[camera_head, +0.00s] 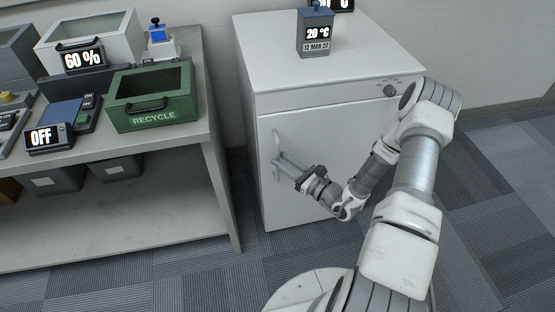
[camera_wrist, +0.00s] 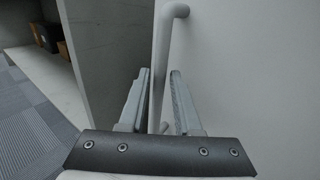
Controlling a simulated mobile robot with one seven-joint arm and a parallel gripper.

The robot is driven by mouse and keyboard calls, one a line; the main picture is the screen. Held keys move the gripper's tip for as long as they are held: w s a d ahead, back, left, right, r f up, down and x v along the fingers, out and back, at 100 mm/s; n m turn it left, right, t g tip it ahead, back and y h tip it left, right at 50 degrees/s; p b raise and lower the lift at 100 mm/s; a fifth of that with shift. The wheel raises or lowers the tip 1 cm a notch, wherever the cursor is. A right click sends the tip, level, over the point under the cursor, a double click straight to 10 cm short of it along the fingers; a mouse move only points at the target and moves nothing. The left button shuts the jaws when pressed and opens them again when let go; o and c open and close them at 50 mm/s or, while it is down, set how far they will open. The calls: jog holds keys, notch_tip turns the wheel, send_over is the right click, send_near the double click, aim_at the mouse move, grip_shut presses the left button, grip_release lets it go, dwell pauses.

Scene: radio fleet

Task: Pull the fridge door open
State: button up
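The white fridge (camera_head: 330,60) stands against the wall in the head view, and its front door (camera_head: 300,205) appears closed. A vertical bar handle (camera_head: 276,145) is on the door's left side. In the wrist view the handle (camera_wrist: 162,75) runs upright between the two fingers, with its bent top end joining the door (camera_wrist: 250,70). My gripper (camera_head: 281,163) is at the handle, with one finger on each side of it. In the wrist view the fingers (camera_wrist: 159,75) are apart, with small gaps to the bar.
A grey workbench (camera_head: 195,150) stands close left of the fridge with a narrow gap between. It holds a green recycle bin (camera_head: 155,118) and other boxes. A small display box (camera_head: 315,35) sits on the fridge. The carpet (camera_head: 500,200) at right is clear.

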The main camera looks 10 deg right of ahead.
jog(key=shift+x, duration=1.2)
grip_shut()
dwell(0.6)
